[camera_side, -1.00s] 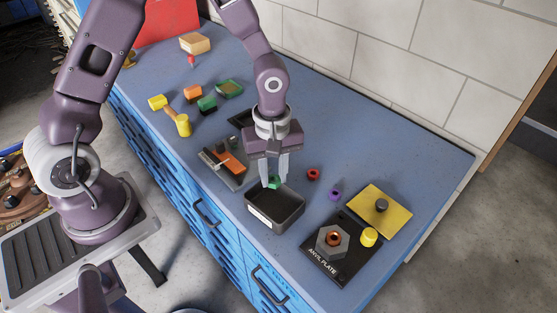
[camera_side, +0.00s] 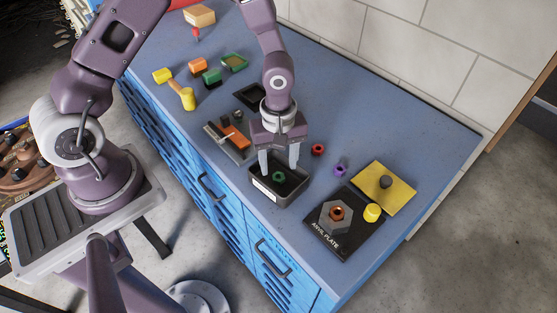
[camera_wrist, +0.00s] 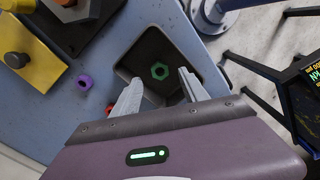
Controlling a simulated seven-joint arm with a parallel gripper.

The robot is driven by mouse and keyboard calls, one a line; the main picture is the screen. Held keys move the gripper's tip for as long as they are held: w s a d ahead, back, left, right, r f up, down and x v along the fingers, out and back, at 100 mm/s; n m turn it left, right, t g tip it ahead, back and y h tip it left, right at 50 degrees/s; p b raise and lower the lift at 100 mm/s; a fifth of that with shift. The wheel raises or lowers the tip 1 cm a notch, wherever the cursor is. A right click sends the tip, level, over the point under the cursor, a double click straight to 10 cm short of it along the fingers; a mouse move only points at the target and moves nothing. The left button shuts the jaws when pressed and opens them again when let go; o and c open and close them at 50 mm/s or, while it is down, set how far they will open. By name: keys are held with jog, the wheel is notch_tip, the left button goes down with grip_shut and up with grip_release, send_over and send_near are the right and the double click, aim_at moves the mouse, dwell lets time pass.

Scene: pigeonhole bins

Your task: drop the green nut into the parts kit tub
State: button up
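The green nut (camera_side: 279,176) lies on the floor of the dark parts kit tub (camera_side: 264,189). In the wrist view the green nut (camera_wrist: 159,71) shows its hexagonal outline and hole inside the tub (camera_wrist: 127,51). My gripper (camera_side: 279,166) is above the tub with its two fingers spread apart and nothing between them. In the wrist view my gripper (camera_wrist: 160,88) also shows open fingers, apart from the nut.
A red nut (camera_side: 318,150) and a purple nut (camera_side: 341,169) lie right of the tub. The anvil plate (camera_side: 338,243) and a yellow plate (camera_side: 396,195) are farther right. An orange tool on a dark tray (camera_side: 224,144) is left of the tub.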

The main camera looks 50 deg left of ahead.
dwell(0.5)
jog(key=shift+r, duration=1.5)
notch_tip(320, 180, up, 8)
jog(key=s+a+r+m+t+y, duration=0.1)
jog(key=s+a+r+m, duration=0.15)
jog(key=r, duration=0.35)
jog(key=s+a+r+m+t, duration=0.1)
jog(key=s+r+m, duration=0.2)
jog(key=r, duration=0.3)
jog(key=s+r+m+t+h, duration=0.1)
jog(key=s+r+m+t, duration=0.2)
jog(key=s, duration=0.9)
notch_tip(320, 180, up, 3)
jog(key=m, duration=0.4)
jog(key=shift+a+t, duration=0.25)
jog(key=shift+t, duration=0.05)
